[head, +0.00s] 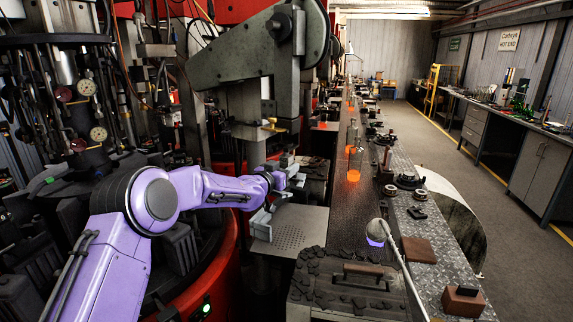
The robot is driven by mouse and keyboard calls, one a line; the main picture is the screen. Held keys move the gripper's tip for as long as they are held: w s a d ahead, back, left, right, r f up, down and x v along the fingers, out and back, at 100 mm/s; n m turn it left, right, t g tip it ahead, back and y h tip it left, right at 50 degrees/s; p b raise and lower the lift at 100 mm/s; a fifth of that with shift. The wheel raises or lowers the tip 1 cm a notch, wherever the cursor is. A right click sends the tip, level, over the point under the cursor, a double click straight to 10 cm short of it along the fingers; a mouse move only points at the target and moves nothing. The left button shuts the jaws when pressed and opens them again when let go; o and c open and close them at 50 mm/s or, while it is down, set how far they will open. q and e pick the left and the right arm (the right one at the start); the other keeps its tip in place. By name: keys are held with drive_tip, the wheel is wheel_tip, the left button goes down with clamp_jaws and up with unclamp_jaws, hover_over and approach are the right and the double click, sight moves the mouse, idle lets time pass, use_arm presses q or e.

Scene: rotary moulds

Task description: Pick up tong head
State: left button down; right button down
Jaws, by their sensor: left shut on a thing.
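My left arm reaches in from the left, and my left gripper (291,180) is above the back edge of a perforated metal plate. It is shut on a small grey metal piece, which I take to be the tong head (298,180). The piece is small and partly covered by the fingers, so its full shape is hidden. I cannot tell whether it touches anything below. My right gripper is not in view.
The perforated plate (293,228) lies below the gripper. A large grey-green machine arm (240,55) stands behind it. A dark conveyor (335,215) runs away, carrying a glass bottle with a glowing base (355,163).

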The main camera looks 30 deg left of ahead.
use_arm(q)
drive_tip(key=shift+r+b, duration=0.5)
drive_tip(key=shift+r, duration=0.1)
drive_tip(key=s+a+b, duration=0.1)
drive_tip(key=s+b, duration=0.2)
drive_tip(key=s, duration=1.5)
drive_tip(key=shift+a+r, duration=0.2)
drive_tip(key=shift+a, duration=0.05)
drive_tip(key=shift+a, duration=0.1)
